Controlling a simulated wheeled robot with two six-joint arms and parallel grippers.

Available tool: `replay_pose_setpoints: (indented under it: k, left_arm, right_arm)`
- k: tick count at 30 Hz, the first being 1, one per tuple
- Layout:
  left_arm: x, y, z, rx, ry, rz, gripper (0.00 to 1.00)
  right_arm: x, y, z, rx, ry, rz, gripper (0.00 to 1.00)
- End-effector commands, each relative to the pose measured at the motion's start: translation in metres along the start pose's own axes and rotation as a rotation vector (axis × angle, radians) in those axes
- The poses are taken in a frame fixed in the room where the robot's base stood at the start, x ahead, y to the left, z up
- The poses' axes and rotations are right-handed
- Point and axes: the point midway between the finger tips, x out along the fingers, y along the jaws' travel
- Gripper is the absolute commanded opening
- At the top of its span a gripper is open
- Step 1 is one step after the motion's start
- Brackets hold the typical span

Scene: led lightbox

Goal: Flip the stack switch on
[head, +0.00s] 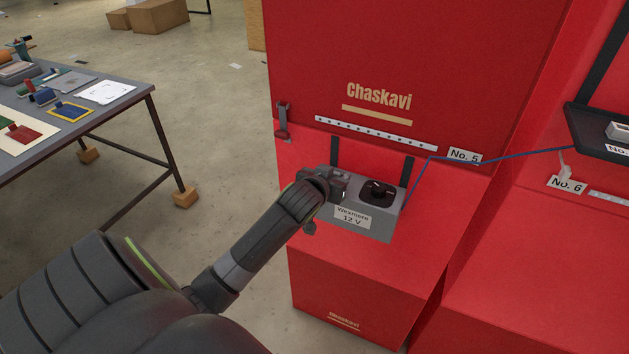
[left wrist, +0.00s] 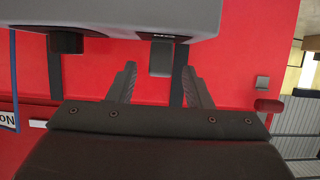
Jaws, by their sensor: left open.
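A grey power box (head: 365,225) labelled "Wexmere 12 V" is mounted on the front of a red cabinet. A black rotary knob (head: 378,190) is on its right part. My left gripper (head: 338,186) is at the box's left part and hides what is there. In the left wrist view the box (left wrist: 110,15) runs along the top, with the dark knob (left wrist: 65,43) at left. A grey lever-like switch (left wrist: 161,58) sticks out between the tips of my open left gripper (left wrist: 158,68). I cannot tell whether the fingers touch it. My right gripper is not in view.
A blue cable (head: 500,160) runs from the box past the "No. 5" tag to a dark shelf (head: 600,135) at right. A small grey and red fixture (head: 283,120) is on the cabinet at left. A table (head: 60,130) with several items stands at far left.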

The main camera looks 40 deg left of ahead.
Motion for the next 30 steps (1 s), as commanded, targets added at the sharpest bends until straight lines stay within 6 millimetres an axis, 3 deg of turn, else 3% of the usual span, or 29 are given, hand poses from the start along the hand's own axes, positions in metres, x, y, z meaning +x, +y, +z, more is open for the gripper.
replay_pose_setpoints:
  k: [21, 30]
  left_arm:
    - [-0.118, 0.000, 0.001, 0.002, 0.002, 0.000, 0.45]
    - [-0.151, 0.000, 0.000, 0.002, 0.001, 0.000, 0.45]
  right_arm:
    - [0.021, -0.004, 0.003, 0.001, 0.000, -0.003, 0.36]
    - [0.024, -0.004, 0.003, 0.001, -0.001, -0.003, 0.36]
